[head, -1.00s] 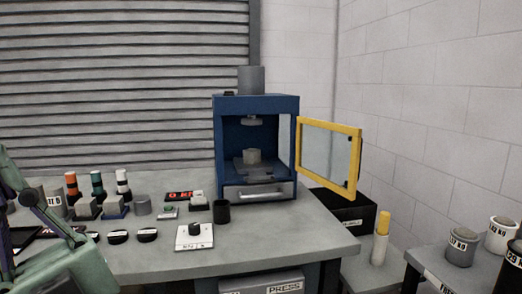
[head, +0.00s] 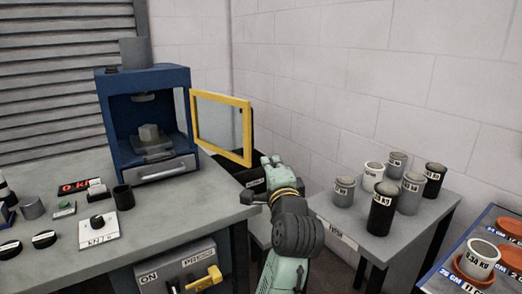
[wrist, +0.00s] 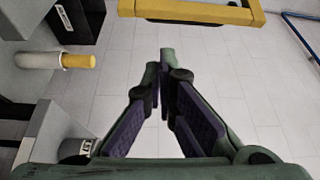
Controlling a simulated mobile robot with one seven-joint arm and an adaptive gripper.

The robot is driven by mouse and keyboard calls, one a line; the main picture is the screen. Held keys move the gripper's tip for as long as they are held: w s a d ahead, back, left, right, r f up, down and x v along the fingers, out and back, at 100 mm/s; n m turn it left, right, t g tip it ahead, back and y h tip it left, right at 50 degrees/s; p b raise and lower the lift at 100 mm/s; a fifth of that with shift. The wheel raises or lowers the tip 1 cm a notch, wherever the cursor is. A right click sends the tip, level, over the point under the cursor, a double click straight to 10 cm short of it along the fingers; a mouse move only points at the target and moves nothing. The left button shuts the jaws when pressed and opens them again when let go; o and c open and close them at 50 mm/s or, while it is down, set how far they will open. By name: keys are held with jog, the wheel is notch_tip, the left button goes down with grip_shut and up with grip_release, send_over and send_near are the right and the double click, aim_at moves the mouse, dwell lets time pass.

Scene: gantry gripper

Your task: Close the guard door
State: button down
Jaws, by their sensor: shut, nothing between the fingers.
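The guard door (head: 247,132), a yellow frame around a clear panel, stands swung open to the right of the blue press (head: 143,78). Its hinge side is at the press's right front edge, and the press opening is uncovered. A yellow bar of the door (wrist: 205,14) crosses the top of the wrist view. My gripper (head: 271,160) is just right of and below the door's free lower corner, seemingly apart from it. In the wrist view its fingertips (wrist: 165,58) are together with nothing between them, below the yellow bar.
A grey block (head: 149,134) sits inside the press. A black bin (head: 250,178) is below the door. Several labelled weights stand on a side table (head: 432,205) at the right. A yellow-and-white cylinder (wrist: 56,61) is left of my gripper. Small controls crowd the bench (head: 180,205).

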jog(key=w+a+f+p, duration=0.1)
jog(key=w+a+p, duration=0.1)
jog(key=w, duration=0.5)
jog(key=shift+a+m+g+p, duration=0.3)
jog(key=shift+a+m+p, duration=0.1)
jog(key=shift+p, duration=0.25)
jog(key=shift+f, duration=0.1)
